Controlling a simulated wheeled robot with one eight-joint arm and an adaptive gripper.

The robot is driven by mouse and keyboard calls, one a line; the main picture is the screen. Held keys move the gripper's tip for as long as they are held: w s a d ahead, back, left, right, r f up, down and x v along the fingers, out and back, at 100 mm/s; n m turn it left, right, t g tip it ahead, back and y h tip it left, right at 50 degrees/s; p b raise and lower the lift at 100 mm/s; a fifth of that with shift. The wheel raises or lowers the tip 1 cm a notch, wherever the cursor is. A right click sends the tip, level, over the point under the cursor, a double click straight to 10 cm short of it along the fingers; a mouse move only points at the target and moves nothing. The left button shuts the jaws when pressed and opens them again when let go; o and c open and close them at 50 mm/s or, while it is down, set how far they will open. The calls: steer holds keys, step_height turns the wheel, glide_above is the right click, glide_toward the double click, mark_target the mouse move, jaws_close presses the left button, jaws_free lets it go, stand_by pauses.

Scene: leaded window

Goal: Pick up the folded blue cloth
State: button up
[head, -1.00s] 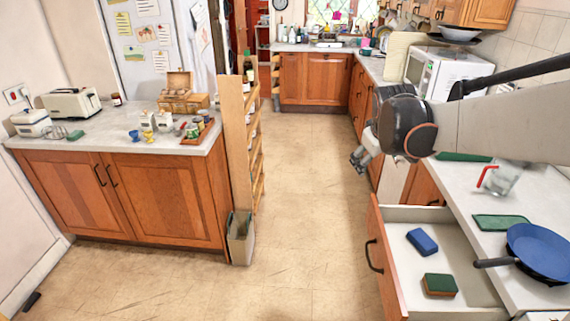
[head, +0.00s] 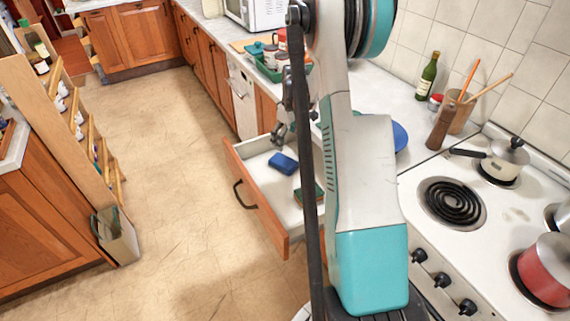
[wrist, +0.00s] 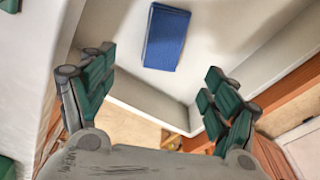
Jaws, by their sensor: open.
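The folded blue cloth (head: 283,163) lies flat in the open drawer (head: 262,190), near its back left part in the head view. In the wrist view the cloth (wrist: 167,37) lies on the pale drawer floor, beyond the fingertips and between their lines. My gripper (wrist: 160,88) is open and empty, with its green-padded fingers wide apart. In the head view my gripper (head: 281,131) is small and partly hidden by my arm, above the drawer's back end. The cloth is apart from the fingers.
A green and brown sponge (head: 309,194) lies in the same drawer, partly behind my arm. The stove (head: 480,215) with pots is at right, and a blue pan (head: 399,136) shows behind my arm.

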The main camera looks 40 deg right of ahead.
steer(key=b, duration=0.2)
glide_above(284, 160)
steer(key=f, duration=0.6)
steer(key=shift+d+f, duration=0.2)
steer(key=shift+f, duration=0.05)
steer(key=shift+s+a+f+b, duration=0.15)
steer(key=shift+f+b, duration=0.35)
steer(key=shift+f, duration=0.85)
steer(key=shift+w+a+f+b, duration=0.1)
steer(key=shift+f+b, duration=0.35)
steer(key=shift+f, duration=0.9)
steer(key=shift+s+r, duration=0.1)
steer(key=c, duration=1.1)
step_height(284, 160, up, 20)
steer(key=p, duration=0.5)
steer(key=shift+p, duration=0.4)
